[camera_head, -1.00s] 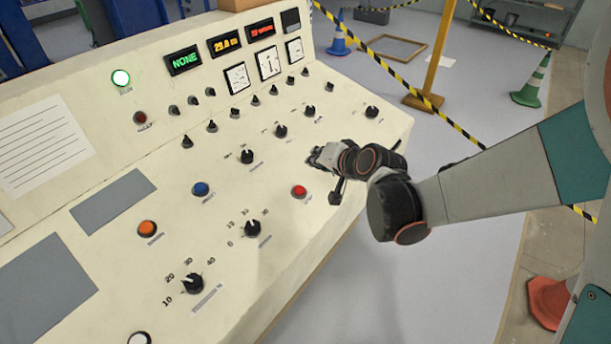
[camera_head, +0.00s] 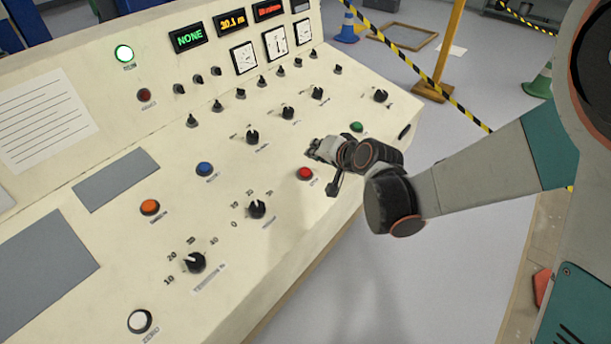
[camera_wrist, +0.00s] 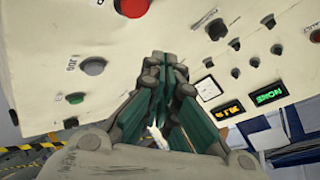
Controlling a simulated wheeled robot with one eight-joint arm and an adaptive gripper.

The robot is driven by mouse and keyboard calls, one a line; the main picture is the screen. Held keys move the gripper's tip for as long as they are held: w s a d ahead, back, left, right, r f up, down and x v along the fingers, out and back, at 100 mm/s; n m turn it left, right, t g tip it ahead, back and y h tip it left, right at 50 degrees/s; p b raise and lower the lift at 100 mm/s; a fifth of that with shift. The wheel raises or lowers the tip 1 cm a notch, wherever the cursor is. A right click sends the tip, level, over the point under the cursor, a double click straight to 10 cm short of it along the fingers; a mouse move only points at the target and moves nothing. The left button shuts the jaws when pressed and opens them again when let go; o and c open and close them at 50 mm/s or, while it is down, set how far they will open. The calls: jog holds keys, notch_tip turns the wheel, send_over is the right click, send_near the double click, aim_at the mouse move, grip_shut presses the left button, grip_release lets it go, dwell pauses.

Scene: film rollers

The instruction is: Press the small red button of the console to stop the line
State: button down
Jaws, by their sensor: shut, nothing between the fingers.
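The small red button (camera_head: 305,173) sits on the sloping panel of the cream console (camera_head: 330,235), near its right front side. In the wrist view the red button (camera_wrist: 132,6) is at the top edge, partly cut off. My gripper (camera_head: 314,152) is shut and empty, just above and slightly right of the red button in the head view. In the wrist view the shut fingertips (camera_wrist: 165,60) are below and right of the button, apart from it in the picture. I cannot tell their height over the panel.
A green button (camera_head: 357,127) lies behind my wrist. Blue (camera_head: 205,169), orange (camera_head: 150,207) and white (camera_head: 139,321) buttons and several black knobs crowd the panel. Striped tape (camera_head: 430,80) runs beyond the console, by open floor.

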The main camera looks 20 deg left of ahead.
aim_at(311, 172)
jog(key=shift+w+a+f+b, duration=0.15)
jog(key=shift+f+b, duration=0.35)
jog(key=shift+f, duration=0.25)
jog(key=shift+a+f+b, duration=0.2)
jog(key=shift+f+b, duration=0.3)
jog(key=shift+f, duration=0.25)
jog(key=shift+w+a+f+b, duration=0.15)
jog(key=shift+f+b, duration=0.35)
jog(key=shift+f, duration=0.25)
jog(key=shift+f, duration=0.15)
jog(key=shift+a+f, duration=0.1)
jog(key=shift+f, duration=0.2)
jog(key=shift+f, duration=0.4)
dwell(0.3)
jog(key=shift+r, duration=0.1)
jog(key=shift+s+r+p, duration=0.1)
jog(key=shift+r+p, duration=0.2)
jog(key=shift+r, duration=0.45)
jog(key=r+p, duration=0.1)
jog(key=r, duration=0.1)
jog(key=d+r+p, duration=0.1)
jog(key=r+p, duration=0.1)
jog(key=r, duration=0.1)
jog(key=shift+s+d, duration=0.15)
jog(key=shift+s, duration=0.05)
dwell(0.3)
